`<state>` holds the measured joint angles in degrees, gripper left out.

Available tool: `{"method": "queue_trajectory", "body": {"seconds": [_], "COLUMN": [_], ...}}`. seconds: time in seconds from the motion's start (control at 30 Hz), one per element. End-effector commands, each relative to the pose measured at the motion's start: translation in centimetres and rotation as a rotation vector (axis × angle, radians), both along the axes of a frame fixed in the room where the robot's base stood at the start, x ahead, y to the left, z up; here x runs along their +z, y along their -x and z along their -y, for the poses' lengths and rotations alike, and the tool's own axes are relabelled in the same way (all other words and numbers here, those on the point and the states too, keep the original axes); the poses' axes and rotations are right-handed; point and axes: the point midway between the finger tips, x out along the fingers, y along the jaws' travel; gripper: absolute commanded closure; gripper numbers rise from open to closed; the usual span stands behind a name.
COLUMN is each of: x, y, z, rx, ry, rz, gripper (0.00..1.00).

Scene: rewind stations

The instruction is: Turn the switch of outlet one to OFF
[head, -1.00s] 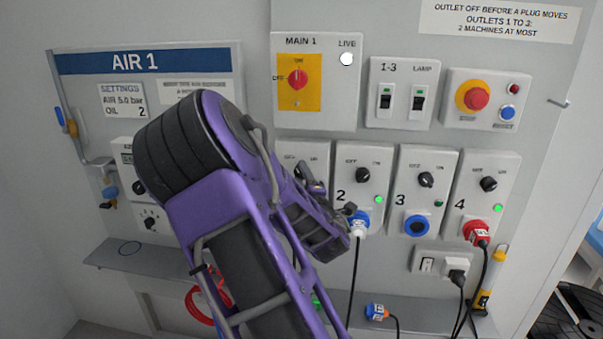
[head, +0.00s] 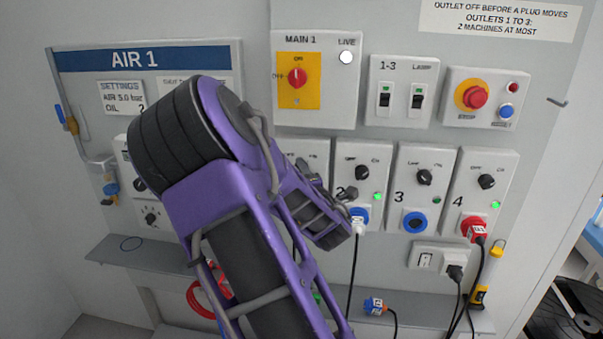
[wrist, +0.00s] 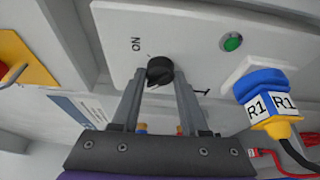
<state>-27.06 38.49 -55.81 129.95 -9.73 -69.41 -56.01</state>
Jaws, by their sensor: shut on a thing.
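The outlet one panel (head: 312,148) is mostly hidden behind my arm in the head view. In the wrist view its light grey face (wrist: 195,25) fills the top, with an ON mark left of the black switch knob (wrist: 160,68). My gripper (wrist: 160,82) has a finger on each side of the knob and is shut on it. The knob's exact pointing direction is hard to tell. A green lamp (wrist: 231,42) shows on the panel. A blue plug labelled R1 (wrist: 262,90), with a yellow end and dark cable, sits at its socket.
Outlets two (head: 350,150), three (head: 411,198) and four (head: 470,185) stand to the right. MAIN 1 (head: 325,108) is above. A loose blue plug (head: 375,306) lies on the shelf (head: 430,314) below. A red cable (wrist: 262,153) shows near my gripper in the wrist view.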

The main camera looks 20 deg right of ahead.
Motion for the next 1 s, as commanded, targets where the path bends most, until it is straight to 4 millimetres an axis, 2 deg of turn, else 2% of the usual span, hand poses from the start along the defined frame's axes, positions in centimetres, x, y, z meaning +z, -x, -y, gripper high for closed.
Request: {"method": "queue_trajectory", "body": {"seconds": [0.03,0.07,0.2,0.57,1.0], "x": [0.0,0.0,0.0,0.0,0.0], "y": [0.0,0.0,0.0,0.4,6.7], "z": [0.0,0.0,0.0,-0.1,-1.4], "rx": [0.000,0.000,0.000,0.000,0.000], "ry": [0.002,0.002,0.001,-0.001,-0.002], "rz": [-0.001,-0.001,-0.001,0.000,-0.001], "gripper": [1.00,0.53,0.27,0.26,0.26]}}
